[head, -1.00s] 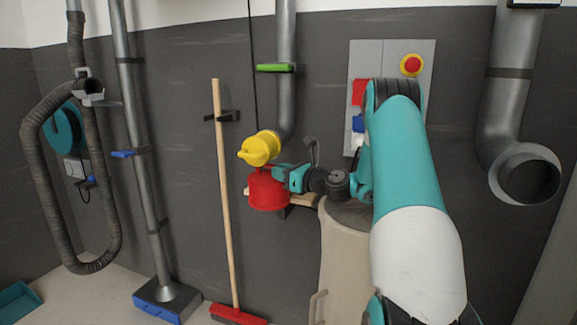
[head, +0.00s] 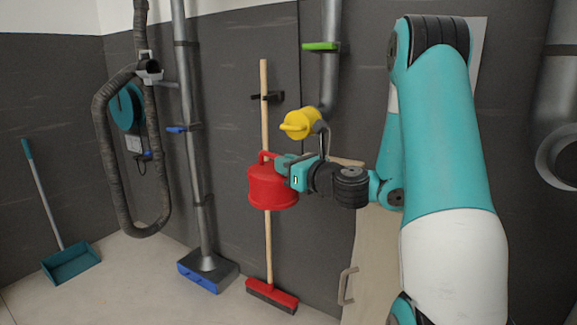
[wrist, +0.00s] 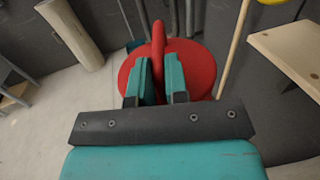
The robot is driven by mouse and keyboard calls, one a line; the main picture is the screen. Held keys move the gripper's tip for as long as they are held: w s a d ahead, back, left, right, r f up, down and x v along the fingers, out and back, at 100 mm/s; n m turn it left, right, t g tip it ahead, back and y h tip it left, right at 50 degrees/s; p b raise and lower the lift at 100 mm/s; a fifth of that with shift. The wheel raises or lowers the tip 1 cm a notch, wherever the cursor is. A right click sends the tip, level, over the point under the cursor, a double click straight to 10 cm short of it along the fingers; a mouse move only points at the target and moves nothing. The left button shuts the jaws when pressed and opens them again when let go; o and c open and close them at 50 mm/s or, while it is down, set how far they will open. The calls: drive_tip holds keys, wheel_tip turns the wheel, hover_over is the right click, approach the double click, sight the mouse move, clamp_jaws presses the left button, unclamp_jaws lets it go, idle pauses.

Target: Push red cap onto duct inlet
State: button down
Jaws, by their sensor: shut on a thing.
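The red cap (head: 272,192) is a wide round cap with a loop handle on top. A wide grey duct with an open round inlet (head: 566,160) is cut by the right edge of the head view, well apart from the cap.
A yellow cap (head: 298,124) closes a thinner pipe (head: 329,85) with a green handle. The broom (head: 265,100) leans on the wall behind the red cap. A wooden shelf (wrist: 290,50) is close in the wrist view.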

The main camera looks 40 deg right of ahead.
drive_tip(key=shift+d+r+p, duration=0.1)
drive_tip(key=shift+r+p, duration=2.65)
drive_tip(key=shift+r, duration=0.35)
drive_tip(key=shift+f, duration=0.1)
drive_tip(key=shift+s, duration=0.1)
